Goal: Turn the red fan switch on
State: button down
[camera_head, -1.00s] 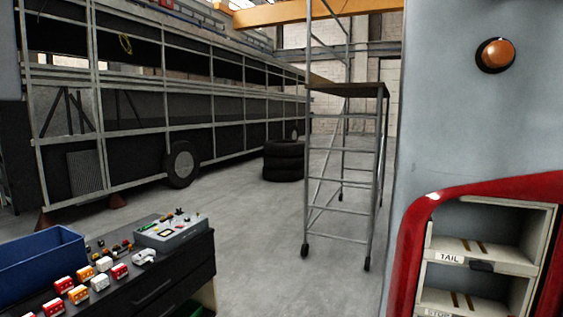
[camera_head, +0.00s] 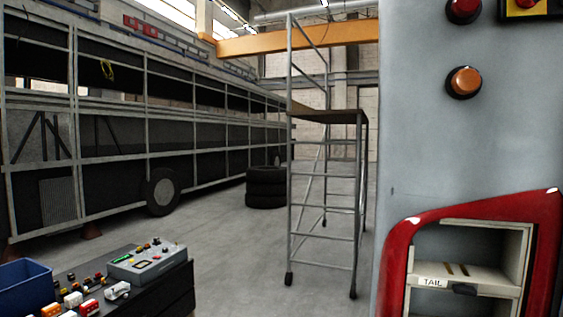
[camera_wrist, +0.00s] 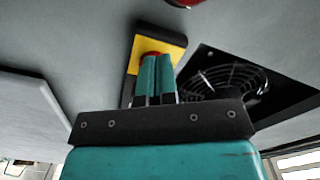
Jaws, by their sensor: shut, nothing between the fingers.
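In the wrist view a red switch (camera_wrist: 152,54) sits on a yellow plate (camera_wrist: 134,58) with a black part at its upper end. My gripper (camera_wrist: 157,58) is shut and empty, with its teal fingers in front of the red switch, covering most of it. I cannot tell whether they touch it, nor which way the switch is set. A dark fan grille (camera_wrist: 225,84) is just right of the fingers. In the head view the yellow plate (camera_head: 511,10) is cut by the top right edge; my gripper is not seen there.
A red round lamp or button (camera_head: 463,9) and an orange one (camera_head: 464,82) are on the grey panel (camera_head: 430,140). Below is a red-framed shelf unit (camera_head: 396,265). A rolling scaffold (camera_head: 328,205) and a workbench (camera_head: 165,295) stand left, with open floor between.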

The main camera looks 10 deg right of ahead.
jog(key=shift+b+v, duration=0.35)
jog(key=shift+v, duration=1.3)
